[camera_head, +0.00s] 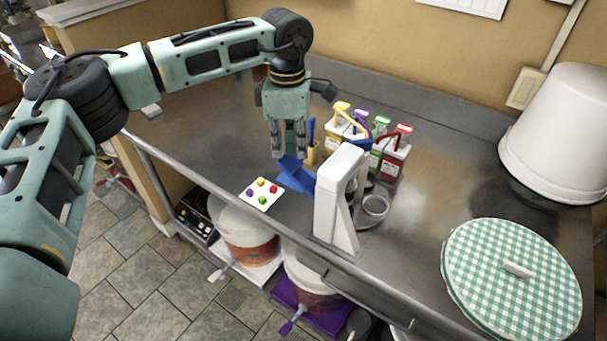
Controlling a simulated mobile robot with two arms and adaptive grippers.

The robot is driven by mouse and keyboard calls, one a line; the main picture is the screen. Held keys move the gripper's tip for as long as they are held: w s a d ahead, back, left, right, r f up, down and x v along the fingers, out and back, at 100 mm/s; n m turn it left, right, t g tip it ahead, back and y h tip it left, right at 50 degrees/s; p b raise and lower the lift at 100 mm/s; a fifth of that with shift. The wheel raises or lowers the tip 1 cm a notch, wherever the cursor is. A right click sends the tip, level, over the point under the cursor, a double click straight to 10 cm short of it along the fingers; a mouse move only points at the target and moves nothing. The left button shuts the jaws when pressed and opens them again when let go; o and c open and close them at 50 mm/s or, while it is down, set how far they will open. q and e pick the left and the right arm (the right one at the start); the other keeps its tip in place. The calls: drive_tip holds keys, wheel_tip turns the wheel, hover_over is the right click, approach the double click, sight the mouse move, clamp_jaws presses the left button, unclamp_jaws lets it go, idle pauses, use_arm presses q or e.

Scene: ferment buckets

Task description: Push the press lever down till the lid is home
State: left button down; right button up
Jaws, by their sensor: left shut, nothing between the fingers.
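A white press (339,200) stands near the front edge of the steel counter. A blue angled piece (295,176), which looks like its lever, lies on the press's left side. A small clear jar or cup (375,208) sits right of the press frame; I cannot make out a lid on it. My left gripper (289,155) points down just above the blue piece, shut and empty. Its fingertips overlap the blue piece's upper end in the picture, and I cannot tell whether they touch. My right gripper is not in view.
A white card with coloured knobs (261,194) lies left of the press. Several colour-handled containers (390,158) stand behind it. A checkered round cover (512,280) and an upturned white bucket (560,135) are at the right. Buckets (250,238) stand below the counter (210,125).

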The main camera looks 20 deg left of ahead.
use_arm(q)
drive_tip(key=shift+f+b, duration=1.6)
drive_tip(key=shift+f, duration=0.95)
drive_tip(key=shift+f+b, duration=0.55)
drive_tip(key=shift+f, duration=0.25)
drive_tip(key=shift+f+b, duration=0.6)
drive_tip(key=shift+f, duration=0.1)
drive_tip(key=shift+s+f, duration=0.1)
drive_tip(key=shift+f, duration=0.15)
drive_tip(key=shift+r, duration=0.1)
drive_tip(key=p, duration=0.8)
approach(291, 162)
idle(0.4)
